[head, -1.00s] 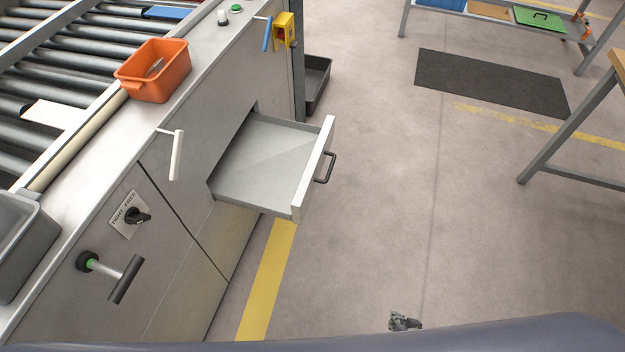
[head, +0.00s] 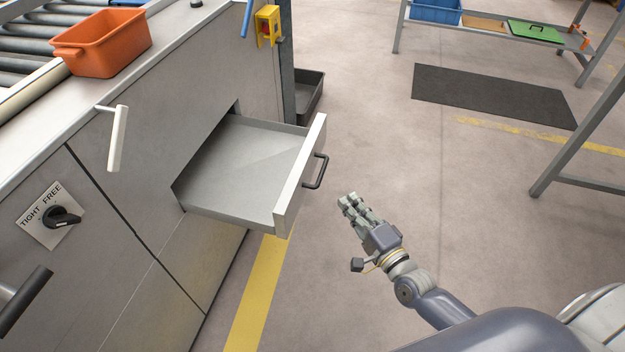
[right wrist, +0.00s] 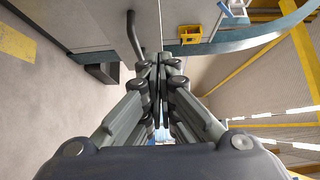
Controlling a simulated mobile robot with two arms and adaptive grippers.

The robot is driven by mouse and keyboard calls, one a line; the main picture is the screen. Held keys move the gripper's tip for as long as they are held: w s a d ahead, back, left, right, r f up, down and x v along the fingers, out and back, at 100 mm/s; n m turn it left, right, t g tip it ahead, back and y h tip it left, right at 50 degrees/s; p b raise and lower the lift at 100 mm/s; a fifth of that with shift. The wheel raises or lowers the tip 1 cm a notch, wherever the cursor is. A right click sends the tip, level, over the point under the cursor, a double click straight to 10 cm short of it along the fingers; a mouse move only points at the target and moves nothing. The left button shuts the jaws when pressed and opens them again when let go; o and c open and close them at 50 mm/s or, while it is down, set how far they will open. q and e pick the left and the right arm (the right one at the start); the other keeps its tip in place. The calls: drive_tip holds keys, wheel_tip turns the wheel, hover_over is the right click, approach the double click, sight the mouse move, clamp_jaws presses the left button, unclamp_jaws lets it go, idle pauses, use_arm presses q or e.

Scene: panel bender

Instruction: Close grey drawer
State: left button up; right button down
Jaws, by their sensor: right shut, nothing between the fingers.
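The grey drawer (head: 245,172) stands pulled out of the side of the grey machine in the head view. It looks empty, with a pale front panel (head: 301,178) and a dark bar handle (head: 318,171). My right gripper (head: 347,199) is shut and empty, to the right of the drawer front and a little below the handle in the picture, apart from it. In the right wrist view its closed fingers (right wrist: 160,62) point toward the dark handle (right wrist: 135,36) at the upper left. My left gripper is not in view.
An orange bin (head: 103,43) sits on the machine's top edge. A white lever (head: 118,138) and a black knob (head: 62,217) stick out of its side. A dark tray (head: 308,96) lies behind the drawer. The floor right of the drawer is clear up to a dark mat (head: 490,96).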

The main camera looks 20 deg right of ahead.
approach(306, 163)
drive_tip(key=w+d, duration=0.3)
drive_tip(key=shift+w+a+f+b, duration=0.2)
drive_tip(key=shift+w+a, duration=0.1)
drive_tip(key=shift+a, duration=0.3)
drive_tip(key=shift+w+a+f+b, duration=0.15)
drive_tip(key=shift+w+a, duration=0.1)
drive_tip(key=shift+a, duration=0.35)
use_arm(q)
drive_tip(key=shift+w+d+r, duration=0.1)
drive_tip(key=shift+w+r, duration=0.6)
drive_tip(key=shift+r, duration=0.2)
use_arm(e)
drive_tip(key=shift+w+a, duration=0.3)
drive_tip(key=shift+a, duration=0.25)
drive_tip(key=shift+a, duration=0.1)
